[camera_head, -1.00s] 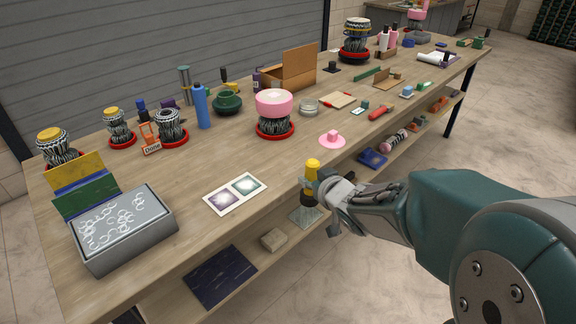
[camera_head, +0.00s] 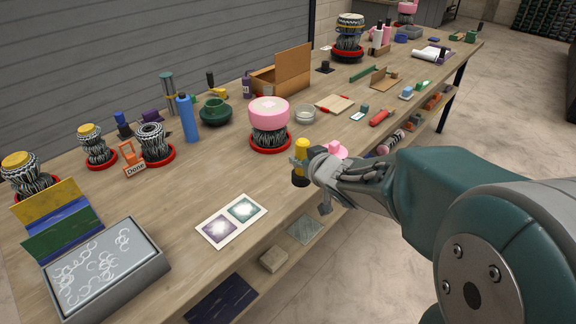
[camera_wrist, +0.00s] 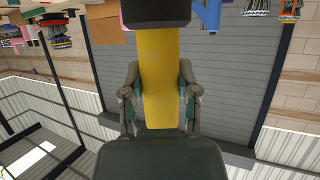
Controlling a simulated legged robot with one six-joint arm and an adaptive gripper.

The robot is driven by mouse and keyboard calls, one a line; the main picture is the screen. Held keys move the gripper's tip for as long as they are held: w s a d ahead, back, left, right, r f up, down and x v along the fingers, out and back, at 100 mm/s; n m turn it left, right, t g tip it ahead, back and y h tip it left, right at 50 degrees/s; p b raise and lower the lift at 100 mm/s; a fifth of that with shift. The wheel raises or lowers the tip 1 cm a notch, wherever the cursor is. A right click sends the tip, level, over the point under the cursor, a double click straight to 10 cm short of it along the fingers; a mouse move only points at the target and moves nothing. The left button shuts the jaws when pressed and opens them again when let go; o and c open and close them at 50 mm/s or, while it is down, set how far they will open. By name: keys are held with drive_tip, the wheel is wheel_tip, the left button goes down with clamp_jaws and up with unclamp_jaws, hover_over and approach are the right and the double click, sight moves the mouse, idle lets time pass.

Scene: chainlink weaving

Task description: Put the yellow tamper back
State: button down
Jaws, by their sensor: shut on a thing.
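The yellow tamper (camera_head: 301,145) stands roughly upright in my gripper (camera_head: 301,161), near the table's front edge and to the right of the two-picture card. Its yellow handle shows above the fingers and its black end below them. I cannot tell whether the black end touches the table. In the wrist view the yellow handle (camera_wrist: 160,75) runs between the two fingers of my gripper (camera_wrist: 159,85), with the black end at the top of the picture.
A pink-topped woven stack on a red base (camera_head: 269,120) stands behind the tamper. The two-picture card (camera_head: 231,221) lies to the left, and a pink piece (camera_head: 335,149) close to the right. A blue bottle (camera_head: 187,119) stands farther back. The wooden table (camera_head: 190,190) has free room left of the tamper.

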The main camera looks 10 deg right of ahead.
drive_tip(key=shift+w+a+f, duration=0.15)
drive_tip(key=shift+w+f, duration=2.45)
drive_tip(key=shift+f, duration=0.2)
drive_tip(key=shift+w+a+f, duration=0.1)
drive_tip(key=shift+w+f, duration=2.45)
drive_tip(key=shift+f, duration=0.25)
drive_tip(key=shift+f, duration=0.15)
drive_tip(key=shift+c, duration=1.8)
unclamp_jaws()
